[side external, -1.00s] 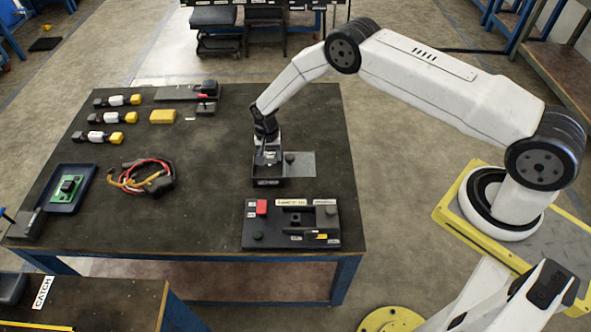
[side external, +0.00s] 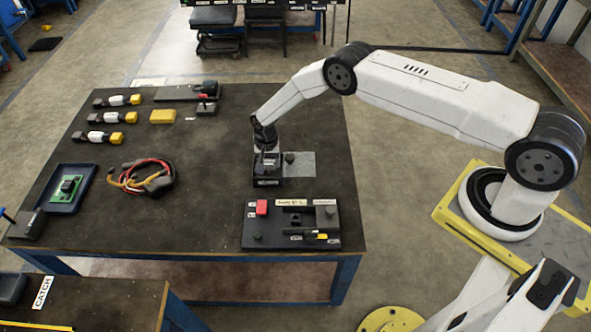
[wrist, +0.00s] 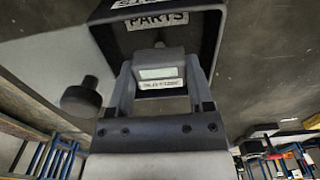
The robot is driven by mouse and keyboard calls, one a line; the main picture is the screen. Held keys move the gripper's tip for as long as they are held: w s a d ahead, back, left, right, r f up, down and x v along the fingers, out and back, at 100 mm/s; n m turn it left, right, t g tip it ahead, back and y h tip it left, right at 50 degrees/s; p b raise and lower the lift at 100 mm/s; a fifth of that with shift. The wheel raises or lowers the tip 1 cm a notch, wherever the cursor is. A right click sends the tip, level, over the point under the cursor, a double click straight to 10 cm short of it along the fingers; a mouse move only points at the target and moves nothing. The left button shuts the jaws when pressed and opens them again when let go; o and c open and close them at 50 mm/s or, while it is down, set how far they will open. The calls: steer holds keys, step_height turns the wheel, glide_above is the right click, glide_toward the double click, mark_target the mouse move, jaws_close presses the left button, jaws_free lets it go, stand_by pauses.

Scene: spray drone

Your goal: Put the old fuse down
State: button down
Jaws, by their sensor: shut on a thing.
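The old fuse (wrist: 160,66), a grey block with a pale label, is between the two fingers of my gripper (wrist: 160,82) in the wrist view. My gripper is shut on it. A dark open tray labelled PARTS (wrist: 213,50) surrounds the fuse in that view. In the side view my gripper (side external: 267,163) points down into this small tray (side external: 268,183) on the table. The fuse is mostly hidden there, and I cannot tell whether it touches the tray floor.
A black knob (side external: 290,157) stands by a grey plate (side external: 303,166) to the right of the tray. A dark panel (side external: 290,224) with a red block lies in front. A cable bundle (side external: 143,178) lies left. The table between cables and tray is clear.

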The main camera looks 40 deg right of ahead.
mark_target(268, 162)
steer(key=shift+f, duration=0.15)
steer(key=shift+c, duration=1.3)
jaws_free()
steer(key=shift+r, duration=0.2)
step_height(268, 162, up, 12)
